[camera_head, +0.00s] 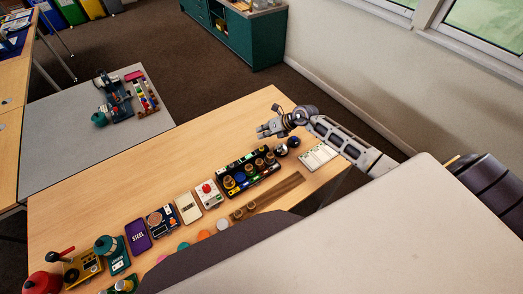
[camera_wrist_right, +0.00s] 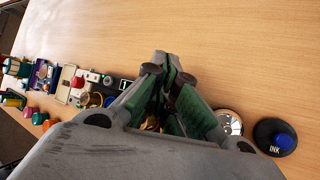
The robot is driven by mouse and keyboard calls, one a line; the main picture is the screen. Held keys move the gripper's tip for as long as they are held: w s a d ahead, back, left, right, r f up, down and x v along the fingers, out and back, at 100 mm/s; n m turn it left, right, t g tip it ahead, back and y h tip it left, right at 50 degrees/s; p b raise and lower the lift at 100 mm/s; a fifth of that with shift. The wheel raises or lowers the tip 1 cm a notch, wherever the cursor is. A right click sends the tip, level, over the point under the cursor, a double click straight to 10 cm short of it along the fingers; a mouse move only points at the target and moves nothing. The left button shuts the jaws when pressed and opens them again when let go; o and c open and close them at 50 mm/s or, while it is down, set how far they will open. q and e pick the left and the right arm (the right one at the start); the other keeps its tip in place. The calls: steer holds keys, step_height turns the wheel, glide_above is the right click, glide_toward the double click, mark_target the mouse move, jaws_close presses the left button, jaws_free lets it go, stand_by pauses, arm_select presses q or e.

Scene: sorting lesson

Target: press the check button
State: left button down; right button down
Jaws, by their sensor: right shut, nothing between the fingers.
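A white box with a red push button (camera_head: 207,189) stands in the row of items on the wooden table; I cannot read a label that marks it as the check button. The red button also shows at the left of the right wrist view (camera_wrist_right: 77,82). My right gripper (camera_head: 262,131) is above the far part of the table, beyond the row and well apart from the red button. Its fingers (camera_wrist_right: 168,62) are shut and empty in the right wrist view. My left gripper is not in view.
A dark ink pot (camera_wrist_right: 275,138) and a shiny round dome (camera_wrist_right: 229,122) stand near the right gripper. A black rack (camera_head: 247,171) with several coloured pieces is beside the white box. A purple case (camera_head: 138,236) lies farther left. The table's far side (camera_head: 180,145) is clear.

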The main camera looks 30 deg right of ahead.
mark_target(262, 147)
steer(key=shift+f+b, duration=1.2)
steer(key=shift+f, duration=0.45)
steer(key=shift+f+b, duration=0.65)
steer(key=shift+f, duration=0.4)
steer(key=shift+f+b, duration=0.35)
steer(key=shift+f, duration=0.5)
stand_by(1.0)
steer(key=shift+r, duration=0.15)
steer(key=shift+r+p, duration=0.75)
steer(key=shift+p, duration=0.1)
steer(key=shift+r, duration=0.1)
steer(key=shift+r+p, duration=2.3)
steer(key=shift+r, duration=0.15)
steer(key=shift+d+f, duration=0.1)
